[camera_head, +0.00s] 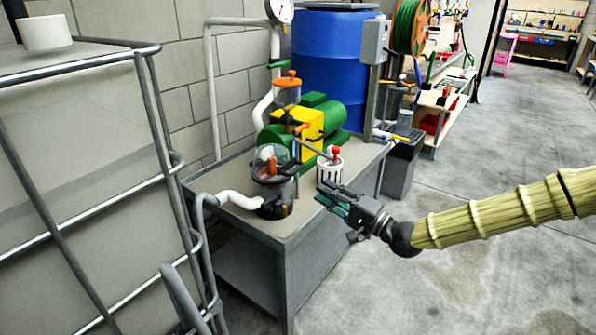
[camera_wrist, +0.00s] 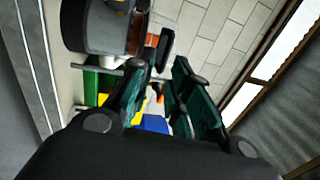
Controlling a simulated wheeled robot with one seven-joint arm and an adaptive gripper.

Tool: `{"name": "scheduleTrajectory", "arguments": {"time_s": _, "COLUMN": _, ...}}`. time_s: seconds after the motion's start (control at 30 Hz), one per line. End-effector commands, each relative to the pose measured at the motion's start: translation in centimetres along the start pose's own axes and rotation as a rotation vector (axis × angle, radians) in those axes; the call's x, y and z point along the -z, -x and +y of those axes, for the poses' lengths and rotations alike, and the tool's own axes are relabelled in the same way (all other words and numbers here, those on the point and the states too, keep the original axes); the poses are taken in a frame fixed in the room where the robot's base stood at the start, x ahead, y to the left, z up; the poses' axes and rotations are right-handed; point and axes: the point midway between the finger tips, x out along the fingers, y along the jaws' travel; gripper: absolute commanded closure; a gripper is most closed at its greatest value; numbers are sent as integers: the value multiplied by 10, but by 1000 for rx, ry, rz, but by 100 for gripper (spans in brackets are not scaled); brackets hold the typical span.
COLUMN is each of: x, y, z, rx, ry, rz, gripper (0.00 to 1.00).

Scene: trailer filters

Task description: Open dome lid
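The dome lid (camera_head: 270,160) is a clear dome with an orange-brown part inside, on top of a dark round pot (camera_head: 273,190) at the front of the grey bench. The lid looks closed, though its seam is too small to judge. My gripper (camera_head: 332,200) is to the right of the pot, apart from it, over the bench's right edge. Its teal fingers point left toward the pot. In the wrist view the gripper (camera_wrist: 160,95) has its fingers spread with a gap between them and nothing held. The dark pot (camera_wrist: 95,25) shows there at the upper left, partly cut off.
A white slotted canister with a red knob (camera_head: 330,168) stands behind my gripper. A yellow and green pump (camera_head: 305,125) and a blue barrel (camera_head: 330,50) are further back. A white hose (camera_head: 235,199) joins the pot's left side. A railed tank (camera_head: 80,170) fills the left. The floor at right is clear.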

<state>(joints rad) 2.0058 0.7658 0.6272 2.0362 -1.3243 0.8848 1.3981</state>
Motion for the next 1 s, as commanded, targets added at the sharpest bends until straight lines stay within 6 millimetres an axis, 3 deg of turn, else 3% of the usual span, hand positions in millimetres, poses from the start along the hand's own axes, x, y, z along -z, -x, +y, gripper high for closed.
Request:
{"name": "scheduleTrajectory", "arguments": {"time_s": 0.23, "x": 4, "y": -14, "z": -10, "rx": 22, "ry": 0, "rz": -7, "gripper": 81}}
{"name": "scheduleTrajectory", "arguments": {"time_s": 0.7, "x": 3, "y": -86, "z": -11, "rx": 22, "ry": 0, "rz": -7, "gripper": 81}}
{"name": "scheduleTrajectory", "arguments": {"time_s": 1.0, "x": 3, "y": -108, "z": -12, "rx": 20, "ry": -1, "rz": -6, "gripper": 81}}
